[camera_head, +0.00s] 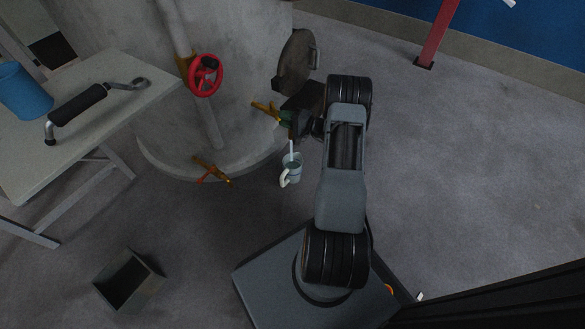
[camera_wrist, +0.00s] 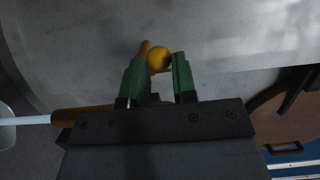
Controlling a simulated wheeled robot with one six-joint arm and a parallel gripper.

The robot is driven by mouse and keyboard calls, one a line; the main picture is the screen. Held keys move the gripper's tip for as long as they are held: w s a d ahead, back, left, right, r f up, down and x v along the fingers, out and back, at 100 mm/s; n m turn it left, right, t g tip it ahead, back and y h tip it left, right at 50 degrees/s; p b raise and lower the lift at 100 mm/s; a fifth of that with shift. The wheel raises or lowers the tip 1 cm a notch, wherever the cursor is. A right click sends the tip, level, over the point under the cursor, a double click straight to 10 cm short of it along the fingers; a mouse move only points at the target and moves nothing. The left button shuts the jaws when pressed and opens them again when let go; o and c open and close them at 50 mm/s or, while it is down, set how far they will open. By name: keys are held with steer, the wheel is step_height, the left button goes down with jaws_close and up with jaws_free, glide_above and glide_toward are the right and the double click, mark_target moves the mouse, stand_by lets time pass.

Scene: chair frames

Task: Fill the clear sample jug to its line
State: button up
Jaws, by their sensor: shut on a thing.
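The clear sample jug (camera_head: 293,164) with a pale handle is below the upper brass tap (camera_head: 264,109) on the tank, in the head view. A pale stream (camera_head: 291,149) runs down into it. Its line and the liquid level are too small to read. In the wrist view, part of the jug (camera_wrist: 6,128) shows at the left edge, with the stream (camera_wrist: 30,120) running between it and the brass spout (camera_wrist: 85,115). My gripper (camera_wrist: 159,66) has its green fingers around the tap's yellow handle knob (camera_wrist: 159,59). In the head view my gripper (camera_head: 287,118) is partly hidden.
A grey tank (camera_head: 110,60) carries a red handwheel (camera_head: 206,75) and a lower brass tap (camera_head: 212,171). A table (camera_head: 150,85) with a blue container (camera_head: 22,92) stands left. An open box (camera_head: 128,283) lies on the floor. The floor at right is clear.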

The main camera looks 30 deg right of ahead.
steer(key=shift+w+a, duration=0.1)
steer(key=shift+w+a+b, duration=0.2)
steer(key=shift+w+a, duration=0.2)
steer(key=shift+a, duration=0.45)
steer(key=shift+w+a+b, duration=0.15)
steer(key=shift+w+a, duration=0.2)
steer(key=shift+a, duration=0.5)
